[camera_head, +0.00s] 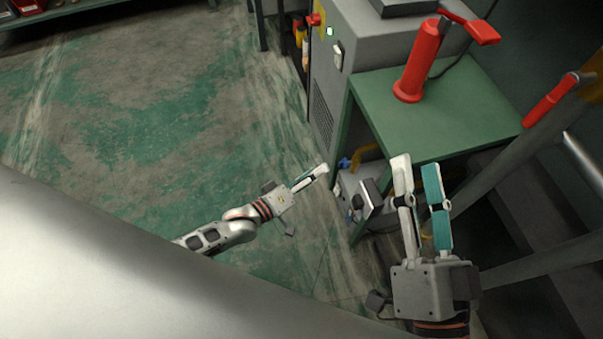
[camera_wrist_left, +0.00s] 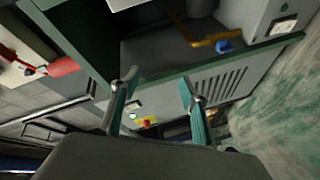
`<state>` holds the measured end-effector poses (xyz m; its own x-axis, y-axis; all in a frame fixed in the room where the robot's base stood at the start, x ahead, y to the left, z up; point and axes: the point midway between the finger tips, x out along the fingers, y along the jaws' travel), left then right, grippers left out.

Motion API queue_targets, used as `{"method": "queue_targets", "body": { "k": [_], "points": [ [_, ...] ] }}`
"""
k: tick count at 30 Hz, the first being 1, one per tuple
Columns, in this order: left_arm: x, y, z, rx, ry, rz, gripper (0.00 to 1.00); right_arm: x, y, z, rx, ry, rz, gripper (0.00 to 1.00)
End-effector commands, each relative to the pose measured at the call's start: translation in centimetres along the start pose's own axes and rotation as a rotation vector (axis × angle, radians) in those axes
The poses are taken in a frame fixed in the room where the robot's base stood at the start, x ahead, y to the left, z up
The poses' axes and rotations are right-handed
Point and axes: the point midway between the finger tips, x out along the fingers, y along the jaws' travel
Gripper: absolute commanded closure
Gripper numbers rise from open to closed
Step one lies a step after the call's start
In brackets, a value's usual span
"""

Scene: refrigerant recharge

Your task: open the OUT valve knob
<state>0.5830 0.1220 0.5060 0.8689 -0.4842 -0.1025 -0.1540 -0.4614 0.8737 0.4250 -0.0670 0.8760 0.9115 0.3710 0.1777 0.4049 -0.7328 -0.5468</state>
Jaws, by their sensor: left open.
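A blue knob (camera_head: 344,163) sits beside a yellow pipe (camera_head: 366,152) on the recovery unit (camera_head: 372,198) under the green table. A blue knob beside a yellow pipe also shows in the left wrist view (camera_wrist_left: 223,45). No OUT label is readable, so I cannot tell which knob it names. My left gripper (camera_head: 322,173) is just left of the unit, near the blue knob, touching nothing visible. In the left wrist view its fingers (camera_wrist_left: 158,86) are apart and empty. My right gripper (camera_head: 416,164) is in front of the green table, fingers apart, holding nothing visible.
The green table (camera_head: 455,115) carries a red cylinder tool (camera_head: 420,60). A grey cabinet (camera_head: 325,85) stands behind, left of the table. A table leg (camera_head: 344,135) stands near the left gripper. The floor (camera_head: 150,130) to the left is clear.

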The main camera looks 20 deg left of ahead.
Motion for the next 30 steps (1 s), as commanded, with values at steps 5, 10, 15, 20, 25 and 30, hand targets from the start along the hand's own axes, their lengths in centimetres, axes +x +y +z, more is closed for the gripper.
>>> {"method": "queue_targets", "body": {
  "k": [5, 10, 15, 20, 25, 30],
  "points": [
    [-1.0, 2.0, -2.1, 0.059, 0.026, -0.034, 0.55, 0.6, -2.2, -3.2, -0.023, 0.045, -0.035, 0.60],
    [-2.1, 3.2, -2.1, 0.149, 0.017, -0.070, 0.55, 0.9, -3.4, -4.9, -0.035, 0.068, -0.053, 0.60],
    [-2.9, 3.5, -2.0, 0.195, 0.010, -0.093, 0.55, 1.0, -3.9, -5.6, -0.040, 0.078, -0.061, 0.60],
    [-3.1, 3.5, -1.9, 0.208, 0.007, -0.101, 0.55, 1.0, -3.9, -5.7, -0.040, 0.079, -0.061, 0.60],
    [-3.1, 3.4, -1.9, 0.208, 0.006, -0.101, 0.55, 1.0, -3.9, -5.6, -0.040, 0.078, -0.061, 0.60],
    [-3.4, 3.4, -1.8, 0.227, 0.003, -0.107, 0.55, 1.0, -3.9, -5.6, -0.040, 0.078, -0.061, 0.60]
  ]
}}
